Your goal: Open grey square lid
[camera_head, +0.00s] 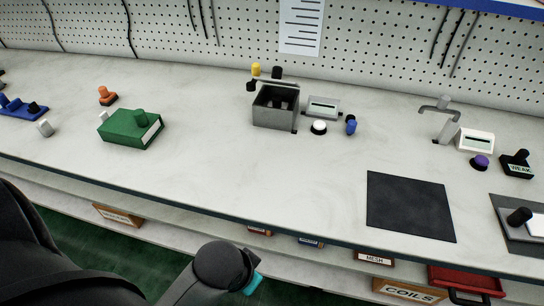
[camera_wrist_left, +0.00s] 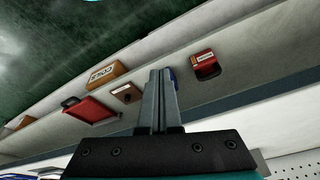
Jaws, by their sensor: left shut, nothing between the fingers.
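A grey square box (camera_head: 274,116) stands on the bench in the head view. Its top is open and dark shapes show inside. A thin grey lid (camera_head: 278,82) appears raised along its back edge, seen nearly edge-on, with a black knob (camera_head: 251,86) at its left. My left gripper (camera_wrist_left: 160,75) is shut and empty in the left wrist view, with the lower shelf beyond its fingers. In the head view my left arm is at the lower left, away from the box, and its fingers are not visible. My right gripper is not in view.
A green box (camera_head: 128,131) stands left of the grey box. A small grey panel (camera_head: 323,107), a white button (camera_head: 319,127) and a blue knob (camera_head: 351,125) are close on its right. A black mat (camera_head: 411,207) lies front right. The bench front centre is clear.

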